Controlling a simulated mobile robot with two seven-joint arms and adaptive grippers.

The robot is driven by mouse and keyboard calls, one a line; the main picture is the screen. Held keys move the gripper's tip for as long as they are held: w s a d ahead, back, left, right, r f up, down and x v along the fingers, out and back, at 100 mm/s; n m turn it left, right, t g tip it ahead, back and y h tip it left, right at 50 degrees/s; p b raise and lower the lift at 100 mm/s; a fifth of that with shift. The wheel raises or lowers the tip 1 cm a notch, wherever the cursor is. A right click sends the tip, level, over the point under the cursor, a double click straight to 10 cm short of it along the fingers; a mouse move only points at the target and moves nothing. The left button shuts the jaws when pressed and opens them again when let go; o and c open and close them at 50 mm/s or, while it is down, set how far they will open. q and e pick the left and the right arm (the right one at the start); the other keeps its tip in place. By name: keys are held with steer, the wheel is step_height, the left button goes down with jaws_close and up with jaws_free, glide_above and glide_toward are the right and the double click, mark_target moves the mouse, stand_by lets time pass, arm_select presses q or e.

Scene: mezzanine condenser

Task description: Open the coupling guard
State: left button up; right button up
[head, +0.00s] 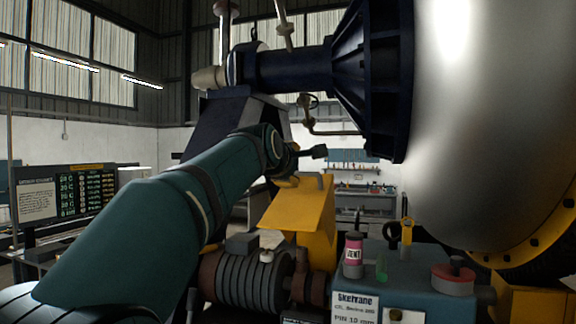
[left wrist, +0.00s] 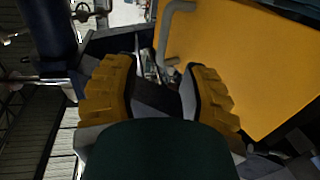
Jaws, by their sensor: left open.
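In the left wrist view, the yellow-padded fingers of the left gripper (left wrist: 161,66) are apart, with the handle just beyond the tips. I see nothing held. My right gripper is out of view.
The ribbed motor (head: 247,280) stands left of the guard. A blue-green cabinet (head: 400,262) at right carries a pink-labelled can (head: 353,255), a yellow tag (head: 407,232) and a red-rimmed round part (head: 454,278). A large metal vessel (head: 480,120) overhangs the right. A screen (head: 65,195) stands left.

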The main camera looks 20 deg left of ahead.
arm_select(q)
steer(key=shift+s+r, duration=0.25)
steer(key=shift+s, duration=0.75)
steer(key=shift+f, duration=0.1)
